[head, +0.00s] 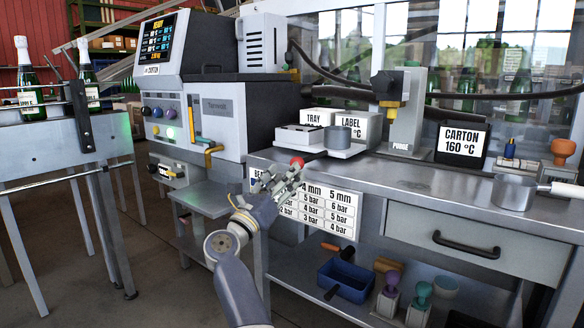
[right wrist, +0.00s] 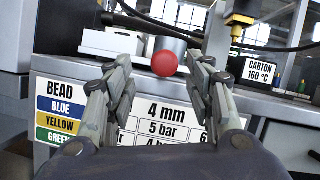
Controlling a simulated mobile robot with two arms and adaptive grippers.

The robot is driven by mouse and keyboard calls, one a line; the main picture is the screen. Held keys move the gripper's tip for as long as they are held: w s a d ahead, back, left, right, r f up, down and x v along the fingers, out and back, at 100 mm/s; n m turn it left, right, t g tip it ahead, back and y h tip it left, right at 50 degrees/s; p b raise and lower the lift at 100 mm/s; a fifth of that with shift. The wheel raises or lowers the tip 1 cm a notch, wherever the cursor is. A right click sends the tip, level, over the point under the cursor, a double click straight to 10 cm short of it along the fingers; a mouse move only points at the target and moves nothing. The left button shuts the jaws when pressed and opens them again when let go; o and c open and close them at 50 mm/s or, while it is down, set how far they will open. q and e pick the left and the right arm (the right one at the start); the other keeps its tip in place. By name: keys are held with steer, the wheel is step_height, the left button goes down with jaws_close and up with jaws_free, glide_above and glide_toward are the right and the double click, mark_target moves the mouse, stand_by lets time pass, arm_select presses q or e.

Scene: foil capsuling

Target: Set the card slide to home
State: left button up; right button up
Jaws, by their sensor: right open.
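A round red knob (head: 297,162) stands at the front edge of the workbench, just above the bead chart. It also shows in the right wrist view (right wrist: 165,63), between and beyond the fingertips. No part is labelled as the card slide, so I cannot tell for certain whether the knob belongs to it. My right gripper (head: 282,181) is open and empty in front of the bench edge, close to the knob. Its two fingers spread either side of the knob in the right wrist view, with no contact visible. My left gripper is out of view.
The bead and pressure chart (head: 328,208) hangs on the bench front. Behind the knob are a white tray (head: 300,135) and a grey cup (head: 337,137). The purge stand (head: 406,135) and carton sign (head: 461,145) are farther right. A drawer (head: 475,246) is shut.

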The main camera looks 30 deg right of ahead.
steer(key=v, duration=0.6)
steer(key=shift+a, duration=0.15)
